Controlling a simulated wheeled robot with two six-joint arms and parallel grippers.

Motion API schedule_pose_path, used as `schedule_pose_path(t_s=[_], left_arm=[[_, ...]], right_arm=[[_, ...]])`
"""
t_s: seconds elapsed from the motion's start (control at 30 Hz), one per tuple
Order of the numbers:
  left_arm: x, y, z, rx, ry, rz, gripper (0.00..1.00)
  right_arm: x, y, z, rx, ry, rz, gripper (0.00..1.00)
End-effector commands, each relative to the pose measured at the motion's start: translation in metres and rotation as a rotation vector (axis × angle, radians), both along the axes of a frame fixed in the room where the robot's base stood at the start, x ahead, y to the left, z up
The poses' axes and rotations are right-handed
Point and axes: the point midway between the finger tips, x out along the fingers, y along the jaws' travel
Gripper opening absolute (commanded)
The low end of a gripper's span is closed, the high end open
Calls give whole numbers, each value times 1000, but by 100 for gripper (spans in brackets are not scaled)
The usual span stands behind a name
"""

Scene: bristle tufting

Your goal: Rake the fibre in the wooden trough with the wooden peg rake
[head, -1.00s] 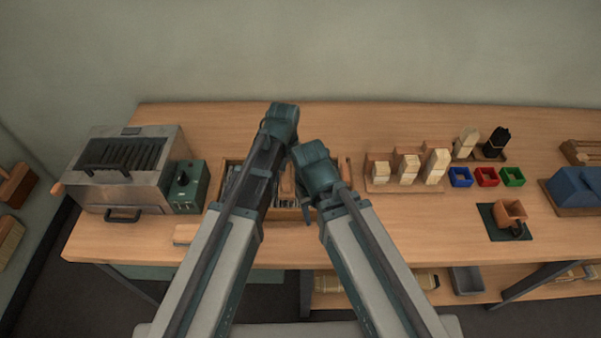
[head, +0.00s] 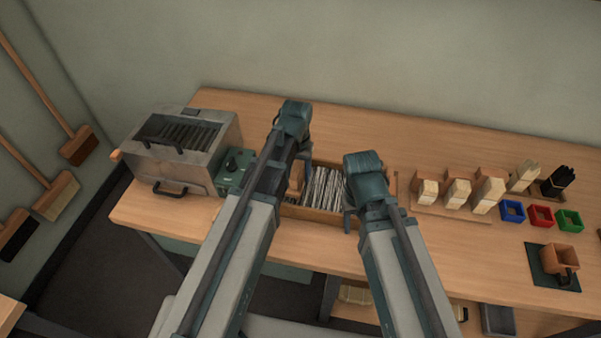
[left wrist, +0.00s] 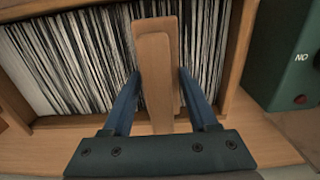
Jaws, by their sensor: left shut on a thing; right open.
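The wooden trough (head: 318,213) sits on the bench and holds black and white fibre (head: 325,186) in a packed row. The fibre also fills the trough in the left wrist view (left wrist: 70,60). My left gripper (left wrist: 160,75) is shut on the wooden peg rake (left wrist: 155,55), over the fibre by one end of the trough. The rake's pegs are hidden, so I cannot tell if they touch the fibre. In the head view my left arm covers the trough's left end. My right gripper (head: 350,208) is open and empty at the trough's right part.
A metal machine (head: 185,150) and a green control box (head: 233,168) stand left of the trough.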

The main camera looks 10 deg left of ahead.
Motion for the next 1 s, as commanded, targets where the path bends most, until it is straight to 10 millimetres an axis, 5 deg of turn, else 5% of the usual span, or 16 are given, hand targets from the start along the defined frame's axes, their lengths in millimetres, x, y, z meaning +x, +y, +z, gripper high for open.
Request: schedule_pose_path(t_s=[0.7, 1.0], left_arm=[[2, 57, 0, 0, 0, 3, 0], [2, 66, 0, 0, 0, 0, 0]], right_arm=[[0, 0, 0, 0, 0, 0, 50], [0, 0, 0, 0, 0, 0, 50]])
